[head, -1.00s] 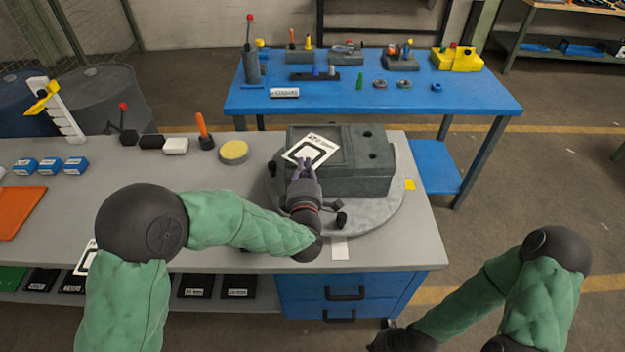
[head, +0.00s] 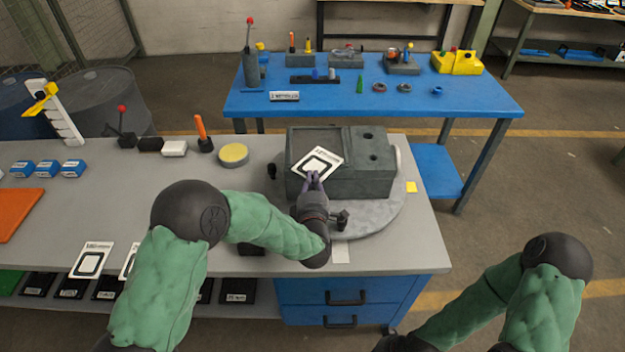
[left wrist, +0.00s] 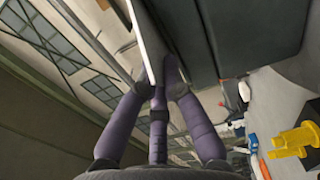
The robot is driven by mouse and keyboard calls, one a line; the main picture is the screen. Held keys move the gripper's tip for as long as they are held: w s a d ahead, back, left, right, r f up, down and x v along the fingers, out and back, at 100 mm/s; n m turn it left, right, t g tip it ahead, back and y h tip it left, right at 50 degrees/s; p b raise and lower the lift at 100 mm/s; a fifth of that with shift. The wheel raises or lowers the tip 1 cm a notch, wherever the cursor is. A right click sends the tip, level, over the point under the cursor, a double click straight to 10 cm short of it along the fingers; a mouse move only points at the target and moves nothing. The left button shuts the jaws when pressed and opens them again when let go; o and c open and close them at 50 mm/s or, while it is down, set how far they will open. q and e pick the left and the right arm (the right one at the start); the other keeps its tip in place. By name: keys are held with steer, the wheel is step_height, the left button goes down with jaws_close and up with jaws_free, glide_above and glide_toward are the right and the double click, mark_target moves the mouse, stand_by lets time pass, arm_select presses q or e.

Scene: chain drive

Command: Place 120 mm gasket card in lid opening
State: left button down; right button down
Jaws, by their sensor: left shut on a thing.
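My left gripper (head: 314,178) is shut on a white gasket card (head: 318,160) with a black square outline. It holds the card by its near edge, tilted and turned, in front of and partly over the top of the dark grey housing (head: 372,182). The lid opening (head: 321,138) shows as a recessed rectangle on the left of the housing's top; the card hides its near part. In the left wrist view the card (left wrist: 148,45) shows edge-on between the gripper fingers (left wrist: 157,92). I cannot tell whether the card touches the housing. My right gripper is not clearly visible.
The housing stands on a round grey plate (head: 375,220) on the grey bench (head: 130,205). A yellow round pad (head: 233,154) and an orange-handled tool (head: 202,135) stand to its left. A blue table (head: 340,98) stands behind.

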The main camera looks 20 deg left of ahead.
arm_select(q)
steer(key=shift+f, duration=0.2)
steer(key=c, duration=1.4)
jaws_free()
